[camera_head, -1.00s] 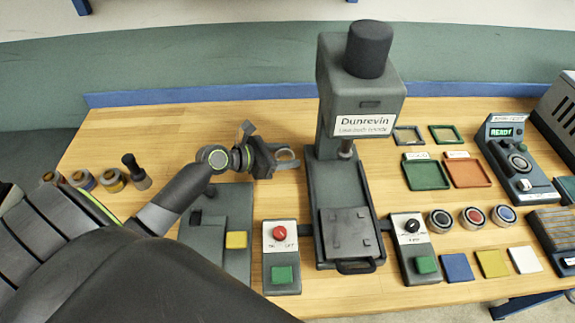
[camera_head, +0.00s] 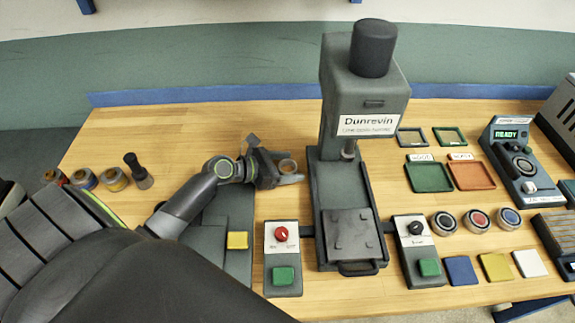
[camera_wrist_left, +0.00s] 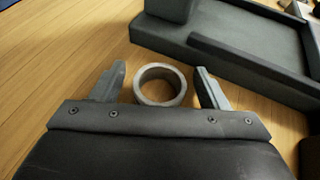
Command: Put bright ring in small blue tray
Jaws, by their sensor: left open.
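A plain metallic ring (camera_wrist_left: 161,102) sits on the wooden table between my left gripper's fingers (camera_wrist_left: 159,70) in the left wrist view. The fingers are open, one on each side, with small gaps to the ring. In the head view the ring (camera_head: 287,171) shows brownish at the jaws of my left gripper (camera_head: 284,166), left of the press. Two small trays stand at the back right, one with a dark bluish-grey rim (camera_head: 411,146) and one with a green rim (camera_head: 450,145). My right gripper is out of view.
The grey Dunrevin press (camera_head: 357,95) stands right of my left gripper. Larger green (camera_head: 428,177) and orange (camera_head: 470,176) trays lie beyond it. Flat blue (camera_head: 459,269), yellow and white squares lie in front. Two control boxes flank the press. Several pots and a brush stand at left.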

